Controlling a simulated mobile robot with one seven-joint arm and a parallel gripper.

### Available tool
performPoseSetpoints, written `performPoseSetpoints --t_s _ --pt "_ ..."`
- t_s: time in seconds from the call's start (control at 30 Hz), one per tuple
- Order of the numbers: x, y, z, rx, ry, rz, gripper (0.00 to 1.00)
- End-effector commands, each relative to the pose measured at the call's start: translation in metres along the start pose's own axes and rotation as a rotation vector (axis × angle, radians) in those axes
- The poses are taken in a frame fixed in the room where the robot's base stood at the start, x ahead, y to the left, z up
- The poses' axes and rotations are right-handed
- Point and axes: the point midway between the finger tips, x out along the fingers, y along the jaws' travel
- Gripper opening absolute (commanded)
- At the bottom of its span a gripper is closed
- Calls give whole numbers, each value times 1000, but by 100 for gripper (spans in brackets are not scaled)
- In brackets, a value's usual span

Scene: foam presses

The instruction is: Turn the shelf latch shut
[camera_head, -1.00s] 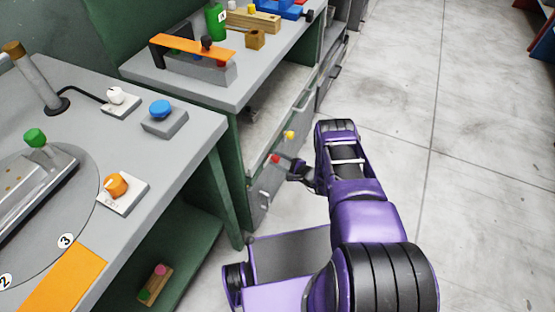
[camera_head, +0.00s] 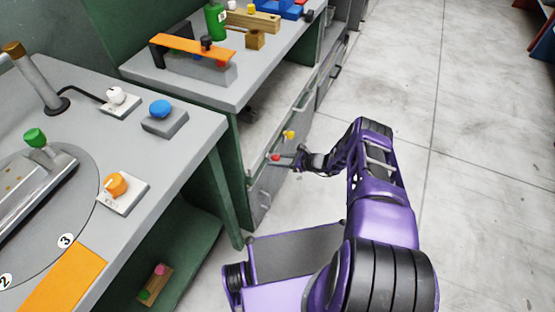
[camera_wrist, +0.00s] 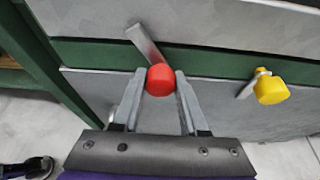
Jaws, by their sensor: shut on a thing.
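A latch with a red knob (camera_wrist: 160,80) is on the front of the grey cabinet; the red knob also shows in the head view (camera_head: 276,156). Its metal bar (camera_wrist: 144,44) runs up and left from the knob, tilted across a green strip. My gripper (camera_wrist: 160,84) has one finger on each side of the red knob and is shut on it; it also shows in the head view (camera_head: 284,160). A second latch with a yellow knob (camera_wrist: 271,90) is to the right, apart from my gripper; it also shows in the head view (camera_head: 289,135).
A grey bench with an orange dial (camera_head: 117,186) and a blue button (camera_head: 161,108) stands at the left. A low green shelf (camera_head: 195,255) below it holds a small wooden block (camera_head: 154,284). The concrete floor (camera_head: 480,200) to the right is clear.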

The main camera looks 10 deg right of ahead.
Motion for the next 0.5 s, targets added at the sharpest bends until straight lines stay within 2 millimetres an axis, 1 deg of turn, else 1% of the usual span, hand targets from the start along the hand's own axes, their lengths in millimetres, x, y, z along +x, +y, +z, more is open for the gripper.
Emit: performPoseSetpoints --t_s 0.3,0.5 --pt "0 -2 0 261 -1 105 0" --pt "0 -1 0 394 -1 160 0"
